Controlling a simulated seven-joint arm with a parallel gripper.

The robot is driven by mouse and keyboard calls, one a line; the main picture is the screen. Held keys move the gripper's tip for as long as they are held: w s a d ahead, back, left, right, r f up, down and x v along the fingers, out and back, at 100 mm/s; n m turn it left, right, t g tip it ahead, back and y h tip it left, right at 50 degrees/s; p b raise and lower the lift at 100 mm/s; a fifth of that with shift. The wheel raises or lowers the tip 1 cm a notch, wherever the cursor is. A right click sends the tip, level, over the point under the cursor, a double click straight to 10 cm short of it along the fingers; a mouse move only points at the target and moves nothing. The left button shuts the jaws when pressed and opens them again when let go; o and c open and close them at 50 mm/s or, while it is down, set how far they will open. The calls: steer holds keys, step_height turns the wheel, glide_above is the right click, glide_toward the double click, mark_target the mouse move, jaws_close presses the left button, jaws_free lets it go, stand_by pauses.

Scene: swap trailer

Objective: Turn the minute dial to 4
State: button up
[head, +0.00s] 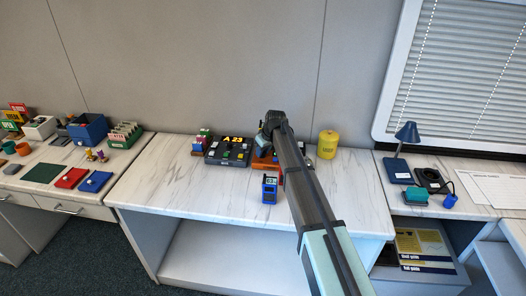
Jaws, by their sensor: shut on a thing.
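My gripper (262,142) is at the back of the middle counter, over an orange device (265,161). It is shut on what appears to be the minute dial on that device. The dial is hidden behind the gripper and arm, and I cannot read its setting. My arm also covers the right part of the orange device.
A dark panel marked "A 23" (228,151) with several buttons stands just left of the orange device. A small blue device (269,189) stands in front, and a yellow canister (327,145) stands to the right. The counter's front left (170,185) is clear.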

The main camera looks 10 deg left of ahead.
jaws_close()
steer(key=m, duration=0.2)
steer(key=shift+s+m+t+h, duration=0.1)
steer(key=shift+m+t+h, duration=0.3)
steer(key=shift+a+m+h, duration=0.15)
steer(key=shift+m+h, duration=0.55)
steer(key=shift+m, duration=1.2)
steer(key=o, duration=0.9)
jaws_free()
steer(key=shift+t, duration=0.3)
